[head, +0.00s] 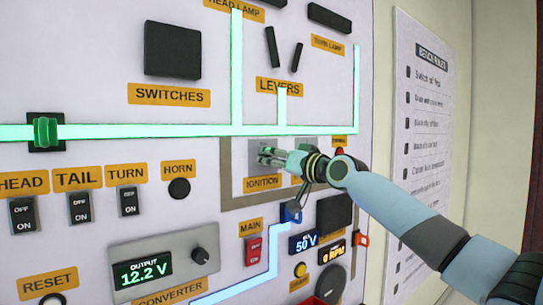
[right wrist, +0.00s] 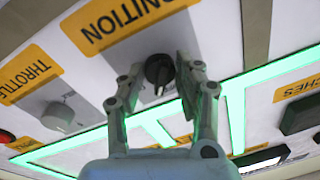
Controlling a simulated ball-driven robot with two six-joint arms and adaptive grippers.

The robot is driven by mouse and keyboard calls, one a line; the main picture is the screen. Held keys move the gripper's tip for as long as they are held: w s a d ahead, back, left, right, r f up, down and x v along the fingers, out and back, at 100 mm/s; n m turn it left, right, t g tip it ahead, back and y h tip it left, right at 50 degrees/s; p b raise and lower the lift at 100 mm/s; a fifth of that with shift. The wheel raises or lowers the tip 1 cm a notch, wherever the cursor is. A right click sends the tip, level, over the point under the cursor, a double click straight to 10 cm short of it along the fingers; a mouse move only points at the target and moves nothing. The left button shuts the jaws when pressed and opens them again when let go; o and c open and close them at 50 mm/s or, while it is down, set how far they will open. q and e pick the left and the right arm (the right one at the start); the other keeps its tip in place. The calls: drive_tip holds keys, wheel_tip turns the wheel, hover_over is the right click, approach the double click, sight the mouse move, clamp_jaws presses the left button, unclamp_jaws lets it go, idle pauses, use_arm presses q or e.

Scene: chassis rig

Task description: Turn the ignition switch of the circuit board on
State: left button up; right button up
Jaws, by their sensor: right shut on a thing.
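The ignition switch is a small black round knob (right wrist: 157,70) on a light plate, below the upside-down orange IGNITION label (right wrist: 125,20) in the right wrist view. My right gripper (right wrist: 161,78) has one finger on each side of the knob and is shut on it. In the head view my right gripper (head: 270,157) reaches in from the right, above the IGNITION label (head: 263,182), and hides the knob. The knob's pointer is seen at a slant, so its exact setting is hard to tell. My left gripper is in neither view.
A throttle knob (right wrist: 58,117) sits beside the ignition in the wrist view. Glowing green lines (head: 190,131) cross the board above. The MAIN switch (head: 254,250) and a 50 V display (head: 304,242) lie below. The output display (head: 143,271) reads 12.2 V.

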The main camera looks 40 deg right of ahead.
drive_tip(key=m+p, duration=0.2)
drive_tip(key=m, duration=0.3)
drive_tip(key=shift+h+p, duration=0.35)
drive_tip(key=shift+h, duration=0.05)
drive_tip(key=shift+f, duration=0.1)
drive_tip(key=o, duration=1.1)
drive_tip(key=shift+o, duration=0.2)
drive_tip(key=s, duration=0.7)
drive_tip(key=shift+s+d+f, duration=0.25)
drive_tip(key=shift+d, duration=0.15)
